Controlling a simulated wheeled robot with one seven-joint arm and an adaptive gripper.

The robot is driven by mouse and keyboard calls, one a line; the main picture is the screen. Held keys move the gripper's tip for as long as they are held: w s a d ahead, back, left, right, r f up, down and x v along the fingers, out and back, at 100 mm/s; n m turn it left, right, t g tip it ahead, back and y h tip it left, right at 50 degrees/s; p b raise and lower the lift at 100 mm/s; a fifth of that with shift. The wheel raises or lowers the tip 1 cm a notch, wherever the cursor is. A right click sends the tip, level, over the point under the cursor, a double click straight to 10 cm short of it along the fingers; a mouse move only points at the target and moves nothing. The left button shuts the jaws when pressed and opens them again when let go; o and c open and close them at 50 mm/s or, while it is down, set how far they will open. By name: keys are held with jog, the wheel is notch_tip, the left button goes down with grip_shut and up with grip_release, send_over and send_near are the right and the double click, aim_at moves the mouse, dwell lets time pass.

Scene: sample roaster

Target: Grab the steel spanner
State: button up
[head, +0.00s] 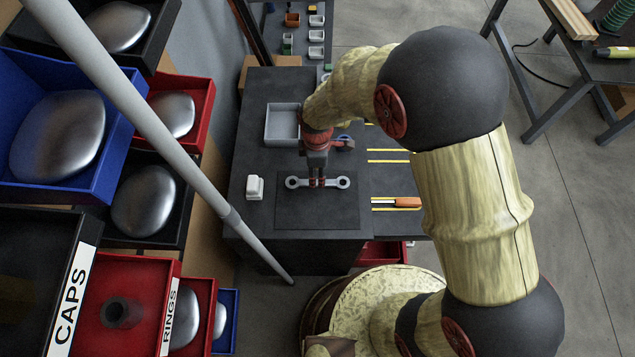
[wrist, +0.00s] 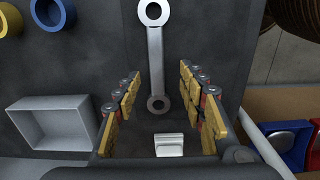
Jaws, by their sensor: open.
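The steel spanner (head: 343,182) is a grey bar with a ring at each end. It lies crosswise on a dark mat (head: 318,214) on the bench. In the head view my gripper (head: 317,182) points down over the middle of the spanner and hides part of it. In the wrist view the spanner (wrist: 155,58) runs up the picture. My gripper (wrist: 163,100) is open there, its yellow-padded fingers on either side of the near ring and apart from it. I cannot tell how far the fingertips are above the mat.
A grey open tray (head: 269,128) stands behind the spanner, and a white block (head: 254,187) sits to its left. An orange-handled tool (head: 406,202) lies to the right. Blue (wrist: 50,12) and yellow rings (wrist: 11,20) show in the wrist view. A pale pole (head: 180,140) and parts bins (head: 170,115) crowd the left.

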jog(key=f, duration=0.2)
jog(key=f+b, duration=0.1)
jog(key=f, duration=0.1)
jog(key=f+b, duration=0.1)
jog(key=f, duration=0.1)
jog(key=shift+w+d, duration=0.1)
jog(key=shift+w, duration=0.15)
jog(key=shift+r, duration=0.1)
jog(key=shift+c, duration=1.3)
jog(key=c, duration=0.7)
grip_shut()
